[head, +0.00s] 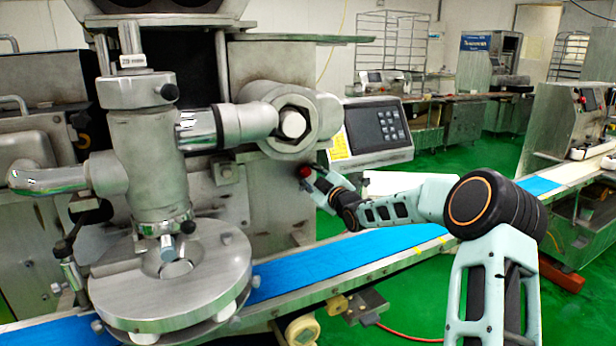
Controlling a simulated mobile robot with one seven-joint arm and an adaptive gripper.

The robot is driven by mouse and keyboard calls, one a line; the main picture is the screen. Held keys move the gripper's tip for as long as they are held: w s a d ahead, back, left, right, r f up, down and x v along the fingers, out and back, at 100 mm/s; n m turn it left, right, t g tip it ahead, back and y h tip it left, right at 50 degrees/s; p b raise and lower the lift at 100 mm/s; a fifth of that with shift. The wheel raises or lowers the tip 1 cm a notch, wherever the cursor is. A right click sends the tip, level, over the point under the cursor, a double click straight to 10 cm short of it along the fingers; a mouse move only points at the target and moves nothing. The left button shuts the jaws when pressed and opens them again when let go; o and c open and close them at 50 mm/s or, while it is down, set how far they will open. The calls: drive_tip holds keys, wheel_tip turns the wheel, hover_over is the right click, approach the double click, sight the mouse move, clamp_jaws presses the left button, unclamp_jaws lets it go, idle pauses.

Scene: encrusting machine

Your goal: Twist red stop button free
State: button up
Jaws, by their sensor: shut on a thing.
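The red stop button (305,171) is on the front of the grey encrusting machine (278,195), below the large hex-nut fitting and left of the keypad panel. It looks small here, and its lower right side is partly hidden by my gripper. My gripper (309,177) reaches in from the right at the end of my pale green and black arm. Its fingertips are at the button and it is shut on it. The exact finger contact is too small to make out.
A keypad panel (378,126) juts out just above my wrist. A blue conveyor belt (345,252) runs below my arm. The hex-nut fitting (292,124) and steel pipework stand to the upper left. Green floor (400,300) is open at the lower right.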

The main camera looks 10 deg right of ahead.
drive_tip(key=shift+o, duration=0.2)
drive_tip(key=m, duration=0.5)
drive_tip(key=shift+r+m, duration=0.25)
drive_tip(key=shift+m, duration=0.05)
drive_tip(key=shift+c, duration=0.2)
drive_tip(key=o, duration=0.7)
drive_tip(key=shift+r, duration=0.1)
drive_tip(key=o, duration=0.5)
drive_tip(key=shift+w+f, duration=0.1)
drive_tip(key=shift+f, duration=0.2)
drive_tip(key=v, duration=1.2)
